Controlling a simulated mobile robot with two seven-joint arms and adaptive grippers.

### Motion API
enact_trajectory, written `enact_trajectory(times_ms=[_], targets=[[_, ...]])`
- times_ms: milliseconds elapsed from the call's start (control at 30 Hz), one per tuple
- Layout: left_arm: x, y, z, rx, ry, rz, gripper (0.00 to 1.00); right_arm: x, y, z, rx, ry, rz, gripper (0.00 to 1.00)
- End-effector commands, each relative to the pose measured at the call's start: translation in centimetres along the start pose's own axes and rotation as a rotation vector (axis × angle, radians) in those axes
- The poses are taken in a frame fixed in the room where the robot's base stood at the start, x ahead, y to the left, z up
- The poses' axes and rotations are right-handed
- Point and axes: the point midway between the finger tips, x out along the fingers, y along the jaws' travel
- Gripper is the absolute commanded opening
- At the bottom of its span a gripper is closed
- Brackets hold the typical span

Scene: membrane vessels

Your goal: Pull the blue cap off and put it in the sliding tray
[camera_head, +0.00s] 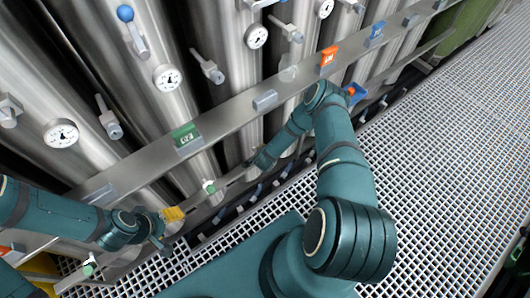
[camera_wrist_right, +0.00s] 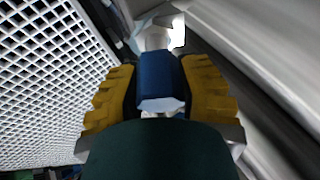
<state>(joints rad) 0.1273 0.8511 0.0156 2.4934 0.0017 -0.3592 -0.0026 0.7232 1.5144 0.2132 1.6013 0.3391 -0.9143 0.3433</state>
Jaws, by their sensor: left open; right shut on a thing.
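In the right wrist view, the blue cap (camera_wrist_right: 156,78) sits between the yellow fingers of my right gripper (camera_wrist_right: 160,92), which is shut on it. A pale piece shows at the cap's far end and another at its near end. I cannot tell whether the cap is still joined to either one. In the head view my right forearm reaches down to the lower rail, and its gripper and the cap cannot be made out there. My left gripper (camera_head: 172,214) is open beside the lower rail, with nothing seen in it. I cannot pick out the sliding tray with certainty.
Tall steel vessels with gauges (camera_head: 167,77) and valves stand behind a metal rail (camera_head: 225,122). The rail carries a green tag (camera_head: 186,137), an orange tag (camera_head: 329,57) and a blue tag (camera_head: 376,33). The white grating floor (camera_head: 440,150) at right is clear.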

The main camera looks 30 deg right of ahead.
Motion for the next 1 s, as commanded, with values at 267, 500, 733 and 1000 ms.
enact_trajectory(times_ms=[267, 500, 733, 1000], targets=[[-1.0, 0.4, -0.1, 0.0, 0.0, 0.0, 0.61, -1.1, 0.0, -0.5, 0.0, 0.0, 0.001, 0.0], [-1.7, 0.6, -0.2, 0.0, 0.0, 0.0, 0.61, -1.9, 0.0, -0.8, -0.001, -0.001, 0.001, 0.0], [-2.4, 0.9, -0.3, 0.0, 0.0, 0.0, 0.61, -2.6, -0.1, -1.1, 0.0, 0.0, 0.0, 0.0], [-2.4, 0.9, -0.3, 0.0, 0.0, 0.0, 0.61, -2.7, 0.0, -1.1, 0.0, 0.0, 0.0, 0.0]])
